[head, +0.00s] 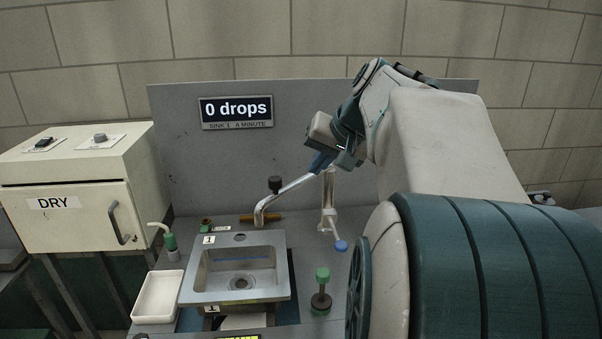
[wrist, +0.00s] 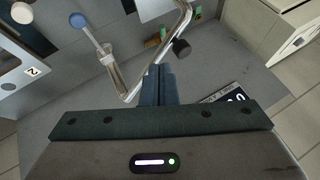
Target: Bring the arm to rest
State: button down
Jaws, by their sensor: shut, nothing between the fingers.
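My gripper (head: 320,163) is at the end of my raised arm, which comes in from the right in the head view. It hangs above and to the right of the sink, near the end of the metal faucet spout (head: 285,189). In the wrist view its blue-grey fingers (wrist: 158,84) lie together with nothing between them. The spout (wrist: 160,50) passes close beyond the fingertips there; I cannot tell whether they touch. The steel sink (head: 238,270), labelled 1, is below and to the left of my gripper in the head view.
A panel with a "0 drops" display (head: 236,111) stands behind the sink. A cream DRY cabinet (head: 75,190) is at the left. A white tray (head: 158,296), a green-topped knob (head: 322,290) and a blue-tipped lever (head: 340,245) flank the sink.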

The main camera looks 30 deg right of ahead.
jog(key=shift+s+r, duration=0.1)
jog(key=shift+r, duration=0.1)
jog(key=s+a+f+n+g, duration=0.2)
jog(key=s+a+f, duration=0.4)
jog(key=a+f, duration=0.4)
jog(key=s+a+f+n+g+h, duration=0.1)
jog(key=s+a+f+n+g, duration=0.1)
jog(key=s+a+f+n, duration=0.2)
jog(key=s+a+f, duration=0.3)
jog(key=a+f, duration=0.2)
jog(key=f, duration=0.1)
jog(key=shift+s+a+n, duration=0.3)
jog(key=shift+a+n, duration=0.05)
jog(key=shift+n, duration=0.05)
